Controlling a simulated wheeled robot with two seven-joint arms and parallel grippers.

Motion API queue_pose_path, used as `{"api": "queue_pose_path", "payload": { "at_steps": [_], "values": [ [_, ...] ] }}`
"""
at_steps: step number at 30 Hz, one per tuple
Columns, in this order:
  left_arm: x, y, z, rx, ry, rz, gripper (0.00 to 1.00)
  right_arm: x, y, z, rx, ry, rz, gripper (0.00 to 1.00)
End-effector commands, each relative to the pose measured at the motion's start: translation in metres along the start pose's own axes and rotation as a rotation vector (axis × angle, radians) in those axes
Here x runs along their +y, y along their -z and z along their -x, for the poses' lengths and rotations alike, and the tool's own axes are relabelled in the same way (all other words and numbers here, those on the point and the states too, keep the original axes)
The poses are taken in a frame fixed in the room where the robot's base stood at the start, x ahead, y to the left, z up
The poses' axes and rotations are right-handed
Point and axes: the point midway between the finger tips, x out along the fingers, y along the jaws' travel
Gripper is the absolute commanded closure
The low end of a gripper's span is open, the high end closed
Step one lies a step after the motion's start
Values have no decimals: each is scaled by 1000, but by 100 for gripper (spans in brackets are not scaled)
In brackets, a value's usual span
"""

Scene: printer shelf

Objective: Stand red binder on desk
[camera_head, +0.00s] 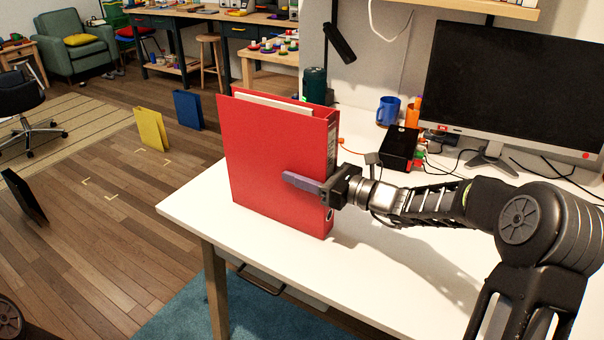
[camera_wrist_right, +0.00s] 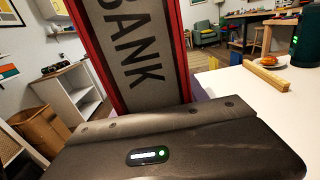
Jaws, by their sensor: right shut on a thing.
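The red binder (camera_head: 270,150) stands upright near the left end of the white desk (camera_head: 390,270) in the head view. White paper shows at its top. My right gripper (camera_head: 305,184) is shut on the red binder at its spine side, with one finger lying across the front cover. The far finger is hidden behind the binder. In the right wrist view the binder's spine (camera_wrist_right: 135,55) shows a grey label reading "BANK", close to the gripper body. I cannot tell whether the binder's bottom edge touches the desk. My left gripper is not in view.
A monitor (camera_head: 520,90), a black box (camera_head: 399,148), a blue mug (camera_head: 388,110) and cables fill the back of the desk. The desk front is clear. A yellow binder (camera_head: 151,130), a blue binder (camera_head: 188,109) and a black binder (camera_head: 24,196) stand on the floor.

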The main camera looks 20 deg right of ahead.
Motion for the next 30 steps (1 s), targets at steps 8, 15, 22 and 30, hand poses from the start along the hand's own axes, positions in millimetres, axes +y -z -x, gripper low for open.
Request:
{"api": "queue_pose_path", "payload": {
  "at_steps": [8,15,22,30],
  "values": [
    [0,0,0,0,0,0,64,0,2,0,-5,0,4,100],
    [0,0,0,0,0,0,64,0,5,0,0,1,1,30],
    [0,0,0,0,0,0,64,0,4,0,0,1,2,27],
    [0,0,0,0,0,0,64,-1,4,14,1,3,3,27]
  ]
}}
